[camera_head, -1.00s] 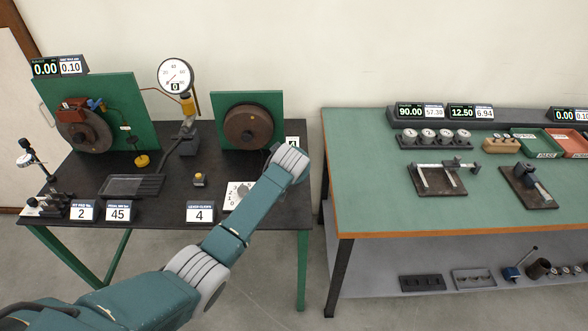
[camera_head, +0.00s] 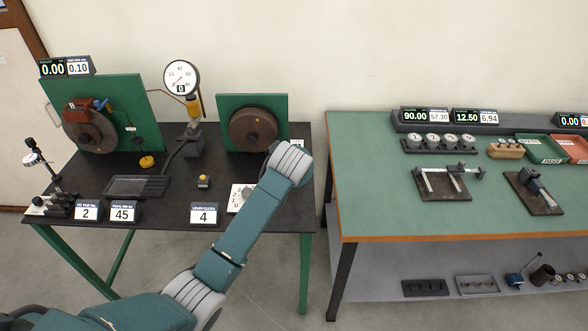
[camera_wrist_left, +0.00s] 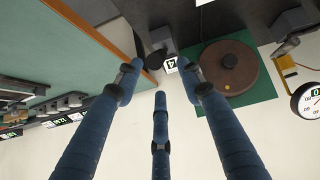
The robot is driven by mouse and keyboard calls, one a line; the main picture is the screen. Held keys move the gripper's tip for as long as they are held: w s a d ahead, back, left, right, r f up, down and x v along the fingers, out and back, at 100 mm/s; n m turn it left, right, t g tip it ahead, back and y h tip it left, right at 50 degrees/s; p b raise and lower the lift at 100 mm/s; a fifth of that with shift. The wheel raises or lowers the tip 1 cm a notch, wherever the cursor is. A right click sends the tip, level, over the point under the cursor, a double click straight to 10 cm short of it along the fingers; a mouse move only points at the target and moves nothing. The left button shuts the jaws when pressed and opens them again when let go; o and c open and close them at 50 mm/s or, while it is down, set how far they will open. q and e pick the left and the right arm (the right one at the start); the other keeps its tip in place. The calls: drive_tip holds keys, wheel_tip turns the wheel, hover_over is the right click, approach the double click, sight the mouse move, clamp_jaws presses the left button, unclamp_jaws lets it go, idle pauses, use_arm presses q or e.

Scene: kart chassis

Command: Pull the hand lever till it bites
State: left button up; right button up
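My left arm reaches over the front right of the dark table, its wrist end hiding the fingers in the head view. In the left wrist view my left gripper (camera_wrist_left: 158,80) has its three blue fingers spread, with nothing held between them. A grey piece with a dark rounded end (camera_wrist_left: 160,46) shows just beyond the fingertips; I cannot tell whether it is the hand lever or whether a finger touches it. No lever shows clearly in the head view. The lever clicks sign (camera_head: 204,214) reads 4. My right gripper is not in view.
A brown drum on a green plate (camera_head: 253,128) stands behind the wrist; it also shows in the wrist view (camera_wrist_left: 229,70). A dial gauge (camera_head: 182,77) and a brake disc (camera_head: 92,132) stand left. The green-topped bench (camera_head: 365,190) is close on the right, across a narrow gap.

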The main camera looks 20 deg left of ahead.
use_arm(q)
drive_tip(key=v, duration=0.3)
drive_tip(key=shift+s+r, duration=0.2)
drive_tip(key=shift+s, duration=0.1)
drive_tip(key=shift+f, duration=0.1)
